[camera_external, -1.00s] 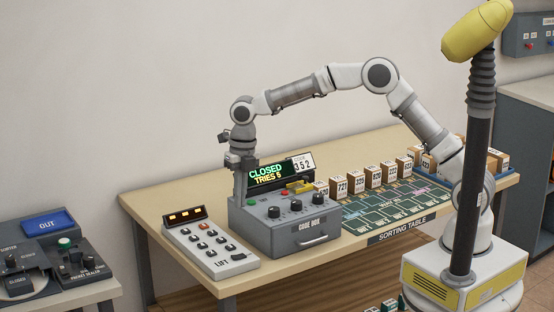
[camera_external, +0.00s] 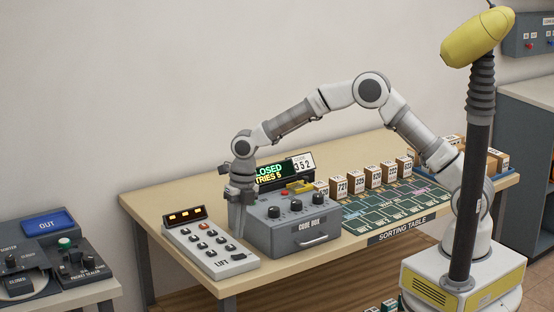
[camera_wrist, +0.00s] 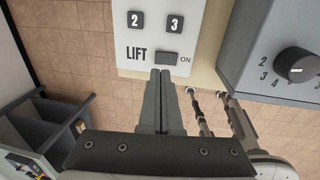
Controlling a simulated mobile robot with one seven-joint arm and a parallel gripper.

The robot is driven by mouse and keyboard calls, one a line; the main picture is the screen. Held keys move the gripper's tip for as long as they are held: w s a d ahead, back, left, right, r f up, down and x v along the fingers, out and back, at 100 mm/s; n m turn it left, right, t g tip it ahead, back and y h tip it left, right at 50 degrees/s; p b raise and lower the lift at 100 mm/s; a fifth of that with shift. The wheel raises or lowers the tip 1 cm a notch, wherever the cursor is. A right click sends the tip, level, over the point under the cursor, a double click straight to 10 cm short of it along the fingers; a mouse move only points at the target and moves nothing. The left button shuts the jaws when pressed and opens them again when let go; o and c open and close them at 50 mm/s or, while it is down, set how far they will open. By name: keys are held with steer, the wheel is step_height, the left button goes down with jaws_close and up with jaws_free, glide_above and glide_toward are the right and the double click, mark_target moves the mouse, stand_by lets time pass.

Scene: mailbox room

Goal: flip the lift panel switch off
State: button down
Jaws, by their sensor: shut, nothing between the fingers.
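The lift panel (camera_external: 207,250) is a light slanted box with several dark buttons and an amber display, at the left front of the sorting table. Its dark rocker switch (camera_wrist: 167,57), marked ON, sits beside the word LIFT; it also shows at the panel's lower right in the external view (camera_external: 238,257). My gripper (camera_wrist: 160,72) is shut and empty. In the wrist view its fingertips lie just below the switch, partly over its lower edge. I cannot tell whether they touch it. In the external view my gripper (camera_external: 236,234) points down between the panel and the code box.
The grey code box (camera_external: 312,241) with knobs stands close to the right of the panel. Its display behind reads CLOSED, partly covered by my wrist. The sorting table (camera_external: 140,203) has free room at its back left. A side desk with an OUT tray (camera_external: 48,224) stands left.

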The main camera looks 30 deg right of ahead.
mark_target(236, 257)
steer(key=shift+a+f, duration=0.2)
steer(key=shift+f, duration=1.1)
steer(key=shift+a+f, duration=0.15)
steer(key=shift+f, duration=1.15)
